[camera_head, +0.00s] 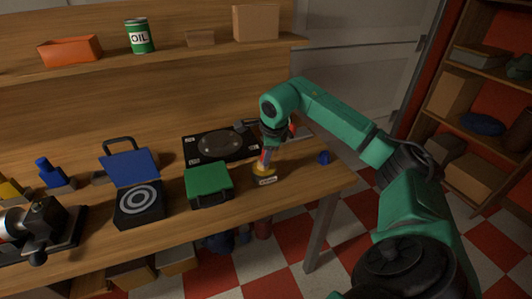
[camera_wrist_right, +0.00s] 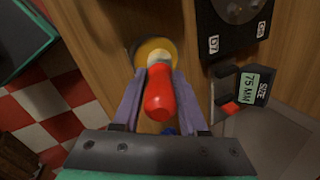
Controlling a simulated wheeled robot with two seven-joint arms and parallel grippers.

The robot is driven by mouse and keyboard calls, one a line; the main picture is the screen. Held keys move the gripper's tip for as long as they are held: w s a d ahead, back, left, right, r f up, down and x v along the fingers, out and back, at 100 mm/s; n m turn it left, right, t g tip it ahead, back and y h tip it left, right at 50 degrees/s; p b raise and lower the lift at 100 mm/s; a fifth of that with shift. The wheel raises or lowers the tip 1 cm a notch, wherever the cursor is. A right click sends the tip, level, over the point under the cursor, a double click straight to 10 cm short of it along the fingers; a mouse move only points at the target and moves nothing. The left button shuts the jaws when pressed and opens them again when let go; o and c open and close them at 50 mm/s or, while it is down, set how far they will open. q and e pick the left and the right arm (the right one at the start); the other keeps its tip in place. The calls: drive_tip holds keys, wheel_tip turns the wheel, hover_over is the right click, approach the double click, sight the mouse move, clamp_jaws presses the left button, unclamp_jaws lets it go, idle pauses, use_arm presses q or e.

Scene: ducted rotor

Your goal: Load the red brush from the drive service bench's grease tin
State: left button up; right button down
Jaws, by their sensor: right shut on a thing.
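The red brush (camera_wrist_right: 159,98) is between the two fingers of my right gripper (camera_wrist_right: 157,100), which is shut on its red handle. Its pale lower part points down at the grease tin (camera_wrist_right: 170,46), a round tin with a yellow top. In the head view the brush (camera_head: 264,158) stands roughly upright under my right gripper (camera_head: 266,148), right over the tin (camera_head: 264,178) near the bench's front edge. The bristle end is hidden, so I cannot tell how deep it sits in the tin. My left gripper is not in view.
On the bench (camera_head: 300,184), a green case (camera_head: 208,181) stands left of the tin and a black turntable-like unit (camera_head: 220,146) behind it. A "75 MM" size gauge (camera_wrist_right: 247,86) is close to my right gripper.

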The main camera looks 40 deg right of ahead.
idle(0.4)
wheel_tip(320, 180, up, 7)
drive_tip(key=p, duration=0.6)
drive_tip(key=shift+p, duration=0.3)
idle(0.4)
